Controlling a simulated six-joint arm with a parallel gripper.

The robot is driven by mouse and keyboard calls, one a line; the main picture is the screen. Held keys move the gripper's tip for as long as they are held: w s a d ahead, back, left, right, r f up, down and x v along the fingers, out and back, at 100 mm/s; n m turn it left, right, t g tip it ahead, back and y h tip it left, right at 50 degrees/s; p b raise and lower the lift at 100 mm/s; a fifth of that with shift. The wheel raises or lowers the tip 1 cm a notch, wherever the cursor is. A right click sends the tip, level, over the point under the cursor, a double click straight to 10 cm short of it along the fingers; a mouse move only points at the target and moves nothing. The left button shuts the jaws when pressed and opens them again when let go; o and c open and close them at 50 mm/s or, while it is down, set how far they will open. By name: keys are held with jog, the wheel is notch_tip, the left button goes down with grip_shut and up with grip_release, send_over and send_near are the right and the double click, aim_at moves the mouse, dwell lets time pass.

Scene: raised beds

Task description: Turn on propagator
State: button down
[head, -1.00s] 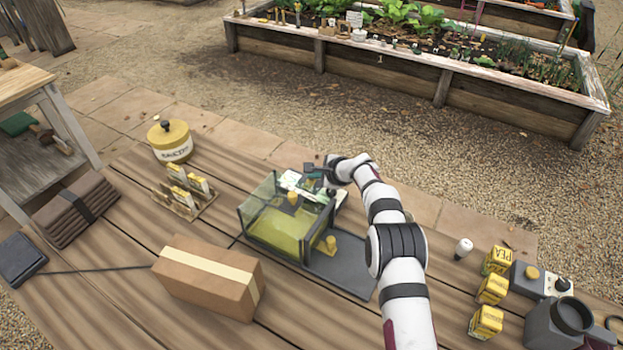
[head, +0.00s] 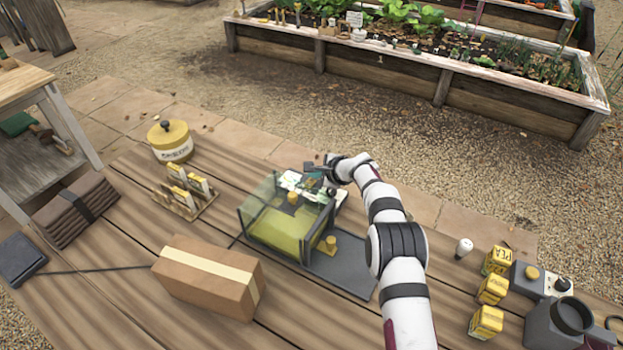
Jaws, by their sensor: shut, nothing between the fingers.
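A clear-walled box with a dark frame and a yellow-green inside, which looks like the propagator (head: 285,232), stands on the wooden table left of my arm. A yellow knob (head: 292,197) shows at its top, and a small yellow piece (head: 331,243) sits at its right end. My gripper (head: 313,169) is small in the view, over the far right corner of the box. It is shut and empty. I cannot tell whether it touches anything, and my wrist hides part of what lies behind it.
A brown carton (head: 208,283) lies in front of the box, with a dark cable running past it. A yellow-lidded pot (head: 170,143) and a packet rack (head: 185,193) stand left.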

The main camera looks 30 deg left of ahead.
aim_at(313, 184)
jog(key=shift+s+r, duration=0.1)
jog(key=shift+r, duration=0.25)
jog(key=shift+r, duration=0.1)
jog(key=shift+s+r, duration=0.2)
jog(key=shift+r, duration=1)
jog(key=shift+s+r, duration=0.15)
jog(key=shift+r, duration=1.05)
